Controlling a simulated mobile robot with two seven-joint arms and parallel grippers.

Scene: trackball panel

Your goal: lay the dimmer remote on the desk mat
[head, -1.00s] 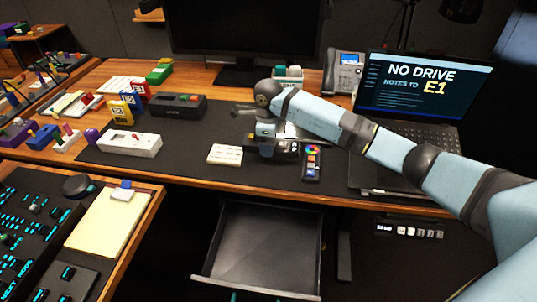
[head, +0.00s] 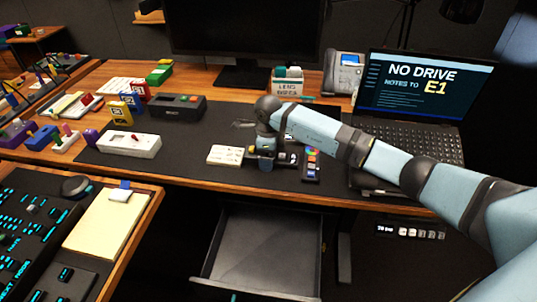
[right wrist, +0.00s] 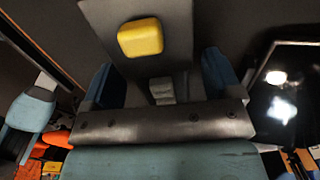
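A dark remote-like panel (head: 288,158) lies on the dark desk mat (head: 196,133), partly hidden under my right gripper. In the right wrist view the dark panel (right wrist: 115,22) shows a yellow square button and a small grey part; I take it to be the dimmer remote. My right gripper (head: 264,158) is down at the panel. In the right wrist view its blue fingers (right wrist: 164,85) stand apart at either side of the panel; contact is hard to tell. My left gripper is not in view.
A black remote with coloured buttons (head: 311,165) lies just right of the gripper, and a white labelled block (head: 225,155) just left. A white box (head: 130,144) and a dark box (head: 178,106) stand further left. The laptop (head: 412,105) is at right; an open drawer (head: 262,250) sticks out below.

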